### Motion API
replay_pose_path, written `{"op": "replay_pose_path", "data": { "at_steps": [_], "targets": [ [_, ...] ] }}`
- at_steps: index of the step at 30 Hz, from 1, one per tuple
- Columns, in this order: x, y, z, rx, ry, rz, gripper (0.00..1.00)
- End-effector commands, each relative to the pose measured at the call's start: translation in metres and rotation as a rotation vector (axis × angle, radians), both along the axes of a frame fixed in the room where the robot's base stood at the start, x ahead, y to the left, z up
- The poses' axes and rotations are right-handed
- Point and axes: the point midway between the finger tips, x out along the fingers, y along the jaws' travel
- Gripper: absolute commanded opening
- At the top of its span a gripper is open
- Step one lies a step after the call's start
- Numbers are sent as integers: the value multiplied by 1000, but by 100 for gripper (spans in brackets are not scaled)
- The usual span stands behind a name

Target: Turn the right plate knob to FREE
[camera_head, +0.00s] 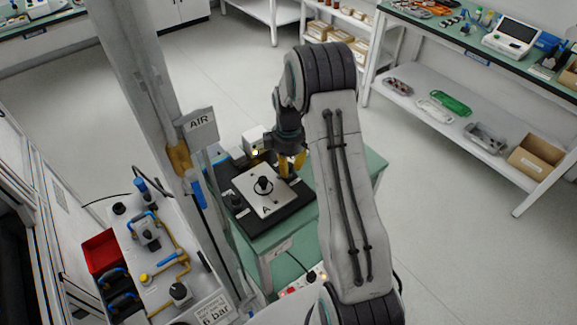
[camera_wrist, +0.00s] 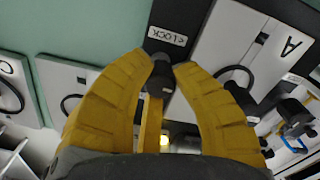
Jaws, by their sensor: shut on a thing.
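My gripper (camera_head: 291,170) is at the right side of the light plate marked A (camera_head: 256,204), which sits on a black base on the green table. In the wrist view its yellow fingers (camera_wrist: 164,70) are shut on a small black knob (camera_wrist: 161,78), the right plate knob. A white LOCK label (camera_wrist: 167,36) with an arrow is on the black strip just beside the knob. Plate A also shows in the wrist view (camera_wrist: 225,45). The FREE label is not readable, and the knob's pointing direction is unclear.
Another black knob (camera_head: 237,203) is at the plate's left side. A black ring handle (camera_head: 263,186) stands up from plate A. A post with an AIR sign (camera_head: 198,126) stands left of the table. The floor at right is clear.

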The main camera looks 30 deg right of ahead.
Motion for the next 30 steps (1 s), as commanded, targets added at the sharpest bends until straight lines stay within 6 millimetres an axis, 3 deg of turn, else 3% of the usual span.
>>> {"op": "replay_pose_path", "data": {
  "at_steps": [8, 30],
  "targets": [
    [0, 0, -3, 0, 1, -176, 0],
    [-1, 0, -3, 0, 4, -877, 0]
  ]
}}
